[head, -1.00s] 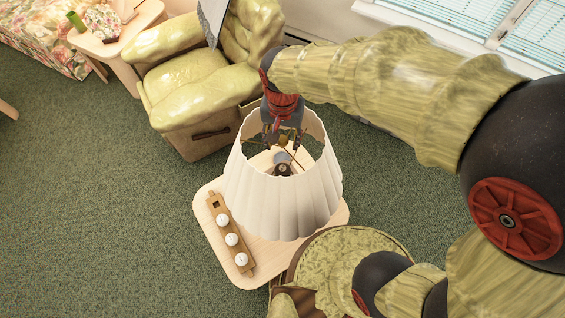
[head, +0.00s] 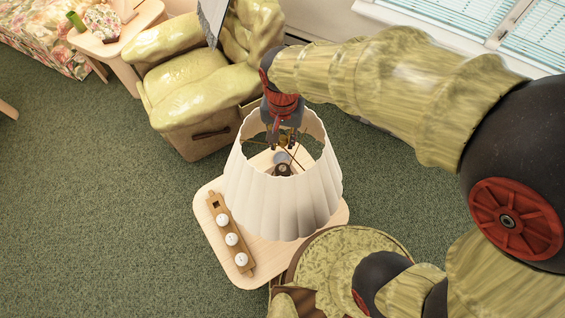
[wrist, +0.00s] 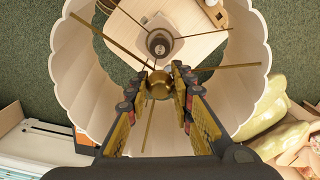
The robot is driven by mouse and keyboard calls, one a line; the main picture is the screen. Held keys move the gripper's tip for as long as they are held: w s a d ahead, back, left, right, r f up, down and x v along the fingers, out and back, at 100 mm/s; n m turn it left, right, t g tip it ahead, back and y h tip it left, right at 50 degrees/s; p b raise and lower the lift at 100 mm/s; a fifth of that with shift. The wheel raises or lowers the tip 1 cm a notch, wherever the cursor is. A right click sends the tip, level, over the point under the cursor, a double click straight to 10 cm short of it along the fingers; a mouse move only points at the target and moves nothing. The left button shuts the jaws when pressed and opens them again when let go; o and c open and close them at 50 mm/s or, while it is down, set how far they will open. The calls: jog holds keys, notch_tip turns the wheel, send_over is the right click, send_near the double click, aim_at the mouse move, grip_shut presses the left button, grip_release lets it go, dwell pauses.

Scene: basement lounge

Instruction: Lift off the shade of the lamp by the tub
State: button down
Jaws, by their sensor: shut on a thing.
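The white fluted lampshade (head: 285,205) stands upright above a small pale wooden table (head: 265,255), beside a yellow-green tub-shaped armchair (head: 190,90). In the wrist view the shade (wrist: 78,65) rings my fingers, with thin brass spokes meeting at a brass knob (wrist: 159,88). My gripper (wrist: 160,76) is shut on this knob, one finger on either side. The gripper also shows inside the shade's open top in the head view (head: 282,138). The lamp socket (wrist: 159,42) shows below through the shade.
A wooden rack (head: 232,238) with three white bulbs lies on the table's left side. A side table (head: 115,38) with small objects stands at the upper left. Green carpet (head: 90,190) is clear on the left. A window (head: 500,25) is at the upper right.

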jog(key=shift+r, duration=0.1)
dwell(0.3)
notch_tip(320, 180, up, 18)
dwell(0.7)
